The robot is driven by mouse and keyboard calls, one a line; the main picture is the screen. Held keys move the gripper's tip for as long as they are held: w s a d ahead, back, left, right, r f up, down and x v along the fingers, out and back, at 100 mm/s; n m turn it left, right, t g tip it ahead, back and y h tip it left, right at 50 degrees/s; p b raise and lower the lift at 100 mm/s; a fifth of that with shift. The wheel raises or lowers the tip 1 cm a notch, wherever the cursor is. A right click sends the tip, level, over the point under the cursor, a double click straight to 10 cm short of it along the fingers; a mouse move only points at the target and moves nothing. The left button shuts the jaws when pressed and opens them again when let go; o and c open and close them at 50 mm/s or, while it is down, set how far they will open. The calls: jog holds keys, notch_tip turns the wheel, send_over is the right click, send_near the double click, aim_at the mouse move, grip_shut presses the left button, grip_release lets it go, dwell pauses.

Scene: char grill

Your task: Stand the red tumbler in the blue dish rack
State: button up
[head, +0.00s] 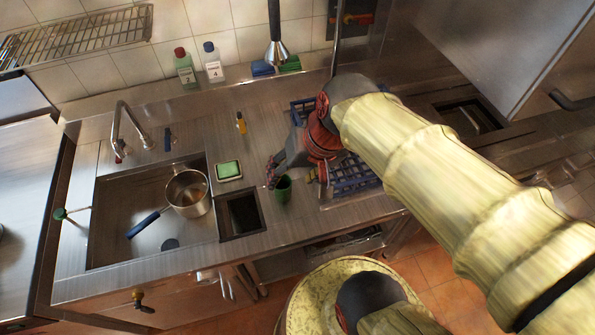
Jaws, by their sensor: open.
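The blue dish rack (357,187) stands on the steel counter right of the small sink opening, with its middle covered by my arm and gripper. My gripper (272,174) is open, reaching left from the rack with its fingertips just above and beside a green tumbler (283,190). The green tumbler stands upright on the counter near the front edge. I cannot tell whether a finger touches it. I see no red tumbler; my arm hides part of the counter and rack.
A large sink (135,205) at left holds a steel pot (188,193) with a blue handle. A small basin (240,213) lies left of the green tumbler. A green sponge on a tray (229,171) and a small yellow bottle (241,123) stand behind. Two bottles stand by the wall.

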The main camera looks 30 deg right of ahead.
jog(key=r+n, duration=0.1)
jog(key=s+r+n+t+h, duration=0.1)
jog(key=n, duration=0.1)
jog(key=s+r+n, duration=0.1)
jog(key=shift+r+t+h, duration=0.4)
jog(key=shift+f, duration=0.1)
notch_tip(320, 180, down, 3)
jog(key=b, duration=0.3)
